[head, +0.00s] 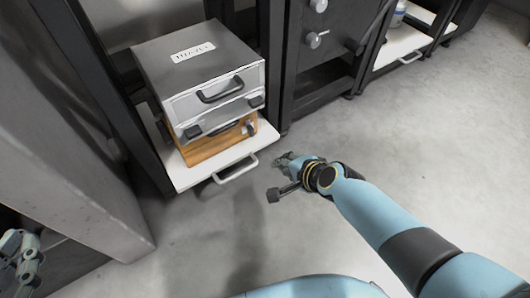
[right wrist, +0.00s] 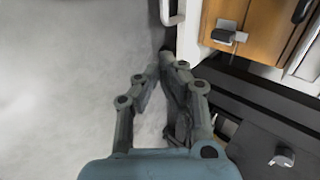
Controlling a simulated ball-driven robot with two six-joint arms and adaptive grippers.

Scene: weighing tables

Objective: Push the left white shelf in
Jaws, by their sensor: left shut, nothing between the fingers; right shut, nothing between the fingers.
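The left white shelf (head: 183,178) sticks out of the dark rack in the head view, with a pale bar handle (head: 236,170) on its front edge. A wooden box (head: 215,148) and a grey metal case (head: 190,60) are stacked on it. My right gripper (head: 281,160) is shut and empty, just right of the shelf's front corner. In the right wrist view its fingertips (right wrist: 170,60) are close to the shelf's white edge (right wrist: 188,38) and handle (right wrist: 172,12); I cannot tell whether they touch. My left gripper (head: 14,262) is shut at the left edge, partly cut off, away from the shelf.
A dark cabinet with knobs (head: 316,40) is between the two shelves. A grey panel (head: 75,165) stands on the left. The concrete floor (head: 420,130) on the right is clear.

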